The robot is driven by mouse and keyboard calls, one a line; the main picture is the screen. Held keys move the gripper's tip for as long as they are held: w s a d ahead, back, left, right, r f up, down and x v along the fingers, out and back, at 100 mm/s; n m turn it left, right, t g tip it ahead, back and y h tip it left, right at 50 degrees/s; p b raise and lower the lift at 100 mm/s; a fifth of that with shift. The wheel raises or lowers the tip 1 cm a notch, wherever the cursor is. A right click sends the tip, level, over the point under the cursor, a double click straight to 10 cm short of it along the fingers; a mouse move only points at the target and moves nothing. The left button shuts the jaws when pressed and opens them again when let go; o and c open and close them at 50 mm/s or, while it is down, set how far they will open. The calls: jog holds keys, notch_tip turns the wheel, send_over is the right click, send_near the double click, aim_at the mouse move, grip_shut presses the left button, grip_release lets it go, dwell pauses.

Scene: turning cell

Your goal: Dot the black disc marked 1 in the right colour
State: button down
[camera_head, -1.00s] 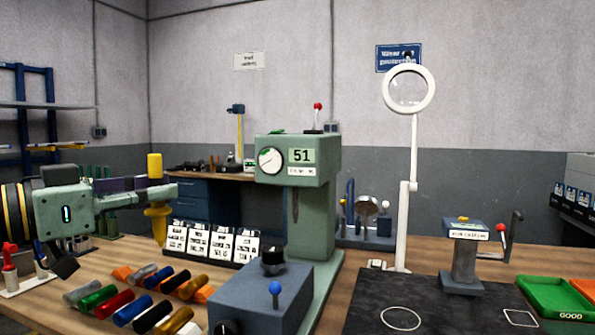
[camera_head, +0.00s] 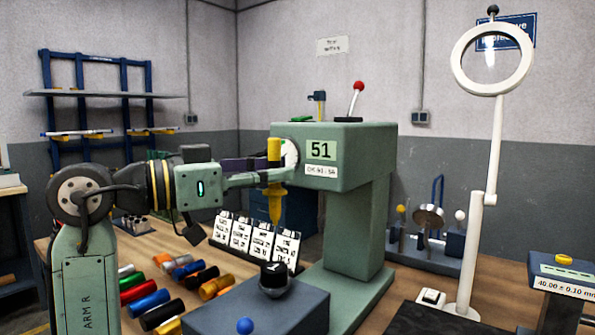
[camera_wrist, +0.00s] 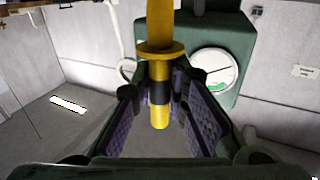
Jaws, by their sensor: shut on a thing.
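My gripper (camera_head: 268,178) is shut on a yellow tool (camera_head: 275,205), which stands roughly upright with its narrow end down. The tool is held above the bench, in front of the green press-like stand in the picture. In the wrist view the yellow tool (camera_wrist: 158,50) has a wide collar and a dark band, and sits between the purple-lined jaws (camera_wrist: 158,90). I cannot make out a black disc marked 1 in either view. White cards with black markings (camera_head: 255,240) stand behind and below the tool; their text is too small to read.
The green stand (camera_head: 340,220) shows 51; its dial is partly hidden. Coloured cylinders (camera_head: 148,303) lie on the bench. A blue-grey box (camera_head: 255,312) with a black knob (camera_head: 273,278) stands in front. A white magnifier lamp (camera_head: 478,225) rises at right.

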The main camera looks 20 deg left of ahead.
aim_at(273, 219)
jog(key=shift+f+b, duration=2.6)
jog(key=shift+f, duration=0.45)
jog(key=shift+f, duration=0.55)
notch_tip(273, 219, up, 7)
jog(key=p, duration=0.5)
jog(key=shift+r, duration=0.15)
dwell(0.8)
